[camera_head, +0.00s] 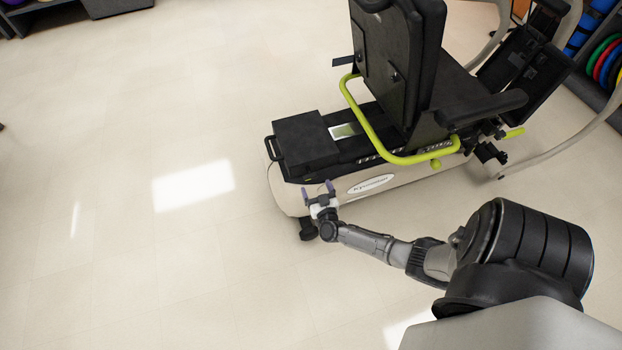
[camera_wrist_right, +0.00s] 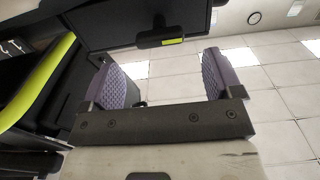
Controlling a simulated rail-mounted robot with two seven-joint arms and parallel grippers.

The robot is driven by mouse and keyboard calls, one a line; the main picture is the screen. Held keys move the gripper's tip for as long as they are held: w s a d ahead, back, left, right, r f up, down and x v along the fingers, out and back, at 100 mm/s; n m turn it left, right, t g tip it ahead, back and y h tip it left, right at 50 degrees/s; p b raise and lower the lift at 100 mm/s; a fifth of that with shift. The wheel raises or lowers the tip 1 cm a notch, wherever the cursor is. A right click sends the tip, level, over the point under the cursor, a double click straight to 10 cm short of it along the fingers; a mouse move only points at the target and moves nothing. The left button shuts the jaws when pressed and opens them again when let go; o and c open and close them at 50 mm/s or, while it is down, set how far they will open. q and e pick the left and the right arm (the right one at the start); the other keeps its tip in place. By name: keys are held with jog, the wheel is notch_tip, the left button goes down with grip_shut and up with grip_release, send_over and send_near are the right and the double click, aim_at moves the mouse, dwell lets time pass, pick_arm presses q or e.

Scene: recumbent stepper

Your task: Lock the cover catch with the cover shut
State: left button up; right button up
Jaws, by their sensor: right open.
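The black cover (camera_head: 305,138) lies roughly level on the rear end of the stepper (camera_head: 372,186); I cannot tell whether it is fully shut. In the right wrist view a dark panel (camera_wrist_right: 105,18) spans the top. A small black catch-like piece with a yellow-green label (camera_wrist_right: 160,42) hangs at its edge, and its locked state is unclear. My right gripper (camera_head: 319,189) is beside the stepper's rear end, just below the cover in the picture. Its purple padded fingers (camera_wrist_right: 166,77) are apart with nothing between them; the catch-like piece appears beyond the gap. My left gripper is out of view.
A lime-green bar (camera_head: 376,138) curves around the stepper's black seat (camera_head: 398,65). A dark handle (camera_head: 274,148) sticks out at the rear end. A rack of coloured discs (camera_head: 606,58) stands at the far right. The pale floor (camera_head: 130,130) to the left is clear.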

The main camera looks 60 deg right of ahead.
aim_at(312, 178)
jog(key=shift+b+x, duration=1.2)
jog(key=shift+x, duration=1.8)
jog(key=shift+c, duration=0.4)
jog(key=c, duration=0.8)
jog(key=shift+c, duration=0.2)
